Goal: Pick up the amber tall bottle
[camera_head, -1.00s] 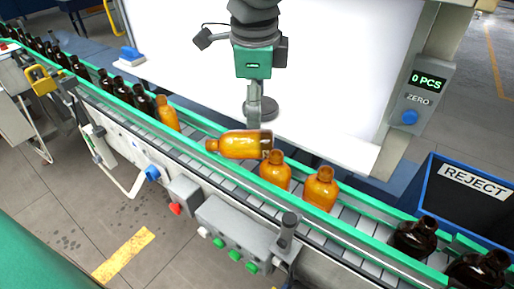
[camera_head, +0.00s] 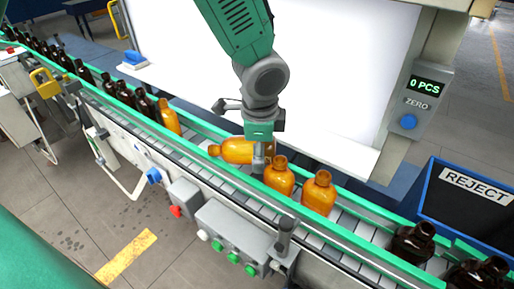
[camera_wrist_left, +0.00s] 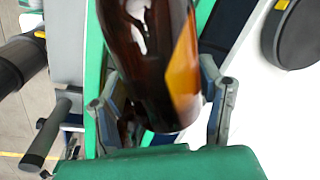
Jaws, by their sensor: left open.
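An amber tall bottle (camera_head: 235,150) lies on its side across the conveyor, neck to the left. My left gripper (camera_head: 258,158) is open at its base end, its green palm above and partly covering it. In the left wrist view the bottle (camera_wrist_left: 150,60) looks dark brown with an orange patch, between the two open fingers of my left gripper (camera_wrist_left: 160,112). I cannot tell whether either finger touches it. My right gripper is not in view.
Two upright amber bottles (camera_head: 279,178) (camera_head: 318,193) stand close on the right. Another amber bottle (camera_head: 168,117) stands to the left, beside several dark bottles. Green rails (camera_head: 345,238) edge the conveyor. A blue REJECT bin (camera_head: 432,190) is at right.

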